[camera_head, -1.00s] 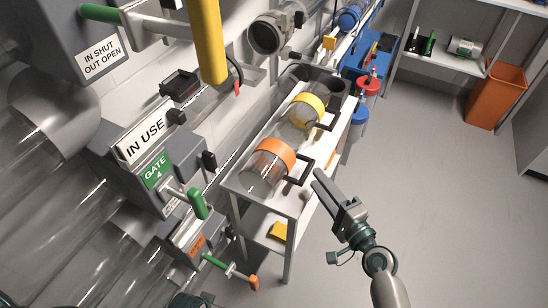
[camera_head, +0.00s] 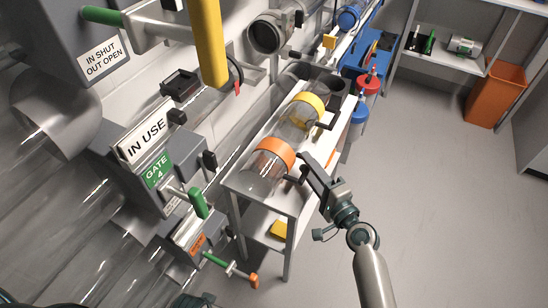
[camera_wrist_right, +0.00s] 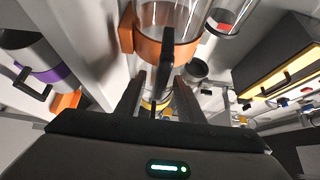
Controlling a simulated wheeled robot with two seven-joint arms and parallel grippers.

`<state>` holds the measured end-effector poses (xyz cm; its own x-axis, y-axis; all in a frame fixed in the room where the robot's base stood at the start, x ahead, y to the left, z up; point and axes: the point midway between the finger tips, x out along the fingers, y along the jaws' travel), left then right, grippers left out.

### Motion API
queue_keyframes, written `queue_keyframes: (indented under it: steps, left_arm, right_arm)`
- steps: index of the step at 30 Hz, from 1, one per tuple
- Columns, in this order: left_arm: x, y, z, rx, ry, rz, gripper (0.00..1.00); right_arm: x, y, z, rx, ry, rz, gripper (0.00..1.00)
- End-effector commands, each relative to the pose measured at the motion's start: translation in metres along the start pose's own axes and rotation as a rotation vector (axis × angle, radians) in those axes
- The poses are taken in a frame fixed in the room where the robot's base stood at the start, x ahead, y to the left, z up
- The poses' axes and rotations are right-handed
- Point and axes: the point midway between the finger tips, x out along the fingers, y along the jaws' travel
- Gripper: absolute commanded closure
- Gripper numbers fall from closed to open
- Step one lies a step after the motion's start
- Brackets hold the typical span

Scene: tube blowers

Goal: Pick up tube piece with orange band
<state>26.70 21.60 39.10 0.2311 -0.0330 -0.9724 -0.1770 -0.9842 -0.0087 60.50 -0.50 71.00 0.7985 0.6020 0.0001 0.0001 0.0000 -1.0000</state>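The clear tube piece with the orange band (camera_head: 275,153) lies on the white cart, its black handle on the side facing my right arm. My right gripper (camera_head: 304,171) is at that handle. In the right wrist view the orange band (camera_wrist_right: 165,47) is just ahead, and the black handle (camera_wrist_right: 167,75) stands between the two spread fingers (camera_wrist_right: 158,92). The fingers look apart from the handle, though contact is hard to judge. My left gripper's fingers do not show; only a dark part, probably of my left arm, shows at the bottom edge.
A tube piece with a yellow band (camera_head: 308,104) lies behind on the same white cart (camera_head: 290,203). Gate handles, one green (camera_head: 197,203), stick out at the left. Red and blue canisters stand beyond the cart. The floor at right is clear up to an orange bin (camera_head: 495,95).

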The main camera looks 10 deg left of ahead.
Motion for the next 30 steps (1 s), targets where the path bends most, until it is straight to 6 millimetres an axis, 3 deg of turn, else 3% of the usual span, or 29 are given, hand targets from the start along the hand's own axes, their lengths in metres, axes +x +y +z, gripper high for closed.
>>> queue_keyframes:
  steps: [8,17,22,30]
  left_arm:
    - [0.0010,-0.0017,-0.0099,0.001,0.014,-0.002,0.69]
    - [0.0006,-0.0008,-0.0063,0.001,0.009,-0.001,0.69]
    - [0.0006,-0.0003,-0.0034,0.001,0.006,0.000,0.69]
    - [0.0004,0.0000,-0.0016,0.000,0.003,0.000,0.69]
  right_arm:
    - [0.0079,0.0005,0.0003,0.000,0.000,0.001,0.66]
    - [0.0077,0.0003,0.0003,0.000,0.000,0.001,0.66]
    - [0.0077,0.0002,0.0003,0.000,0.000,0.000,1.00]
    - [0.0079,-0.0009,0.0002,0.001,0.000,-0.002,1.00]
